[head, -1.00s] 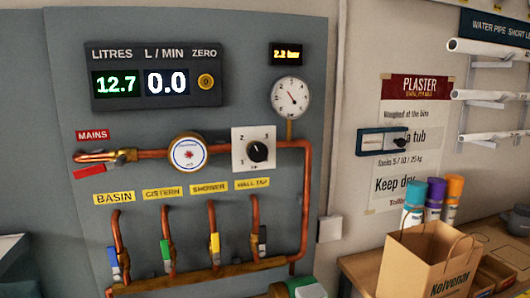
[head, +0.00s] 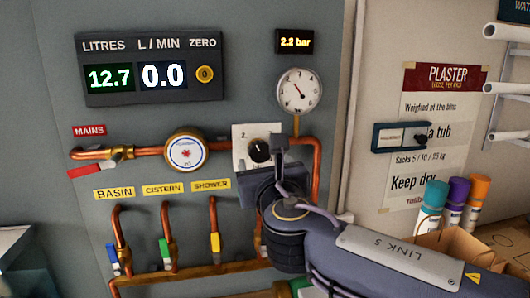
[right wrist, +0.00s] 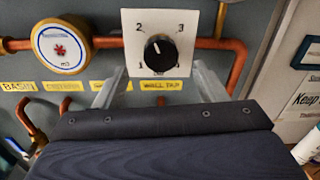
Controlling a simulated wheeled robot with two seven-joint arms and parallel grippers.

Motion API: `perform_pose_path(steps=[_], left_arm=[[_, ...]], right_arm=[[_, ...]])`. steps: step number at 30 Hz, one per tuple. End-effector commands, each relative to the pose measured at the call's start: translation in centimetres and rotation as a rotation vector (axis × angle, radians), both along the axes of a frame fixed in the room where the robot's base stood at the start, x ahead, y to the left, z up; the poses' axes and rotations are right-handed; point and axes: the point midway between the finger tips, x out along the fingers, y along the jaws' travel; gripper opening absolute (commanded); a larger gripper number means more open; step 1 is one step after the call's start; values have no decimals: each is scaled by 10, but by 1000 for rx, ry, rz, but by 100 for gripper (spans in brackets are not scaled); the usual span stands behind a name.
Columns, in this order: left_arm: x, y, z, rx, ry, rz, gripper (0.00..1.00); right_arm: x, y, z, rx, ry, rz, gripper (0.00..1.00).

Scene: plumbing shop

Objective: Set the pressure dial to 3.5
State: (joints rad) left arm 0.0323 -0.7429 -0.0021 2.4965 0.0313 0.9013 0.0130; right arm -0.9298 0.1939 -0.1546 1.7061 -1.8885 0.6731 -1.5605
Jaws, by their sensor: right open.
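The pressure dial is a black round knob (head: 259,151) on a white square plate on the grey panel. In the right wrist view the knob (right wrist: 160,51) faces me, with the numbers 1 to 4 around it. Its white mark points up and slightly left, between 2 and 3. My right gripper (head: 264,168) is in front of the plate and hides its lower part in the head view. In the right wrist view its two fingers (right wrist: 156,80) are spread apart below the knob, with nothing between them. My left gripper is not in view.
A small display (head: 294,41) reads 2.2 bar above a round gauge (head: 299,91). Copper pipe (head: 128,153) runs beside the plate, with a round meter (head: 186,152) to its left. Valves with coloured levers (head: 166,250) stand below. Spray cans (head: 456,197) stand at the right.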

Motion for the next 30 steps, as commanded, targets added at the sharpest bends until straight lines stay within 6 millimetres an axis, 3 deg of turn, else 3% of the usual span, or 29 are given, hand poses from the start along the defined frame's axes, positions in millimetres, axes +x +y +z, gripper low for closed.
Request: perform_pose_path(steps=[3,9,20,30], left_arm=[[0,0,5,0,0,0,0],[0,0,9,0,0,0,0],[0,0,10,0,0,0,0],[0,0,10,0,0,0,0]], right_arm=[[21,3,1,0,3,-3,65],[45,6,1,3,2,-2,65],[52,7,0,4,2,-1,65],[52,7,0,5,3,-1,22]])
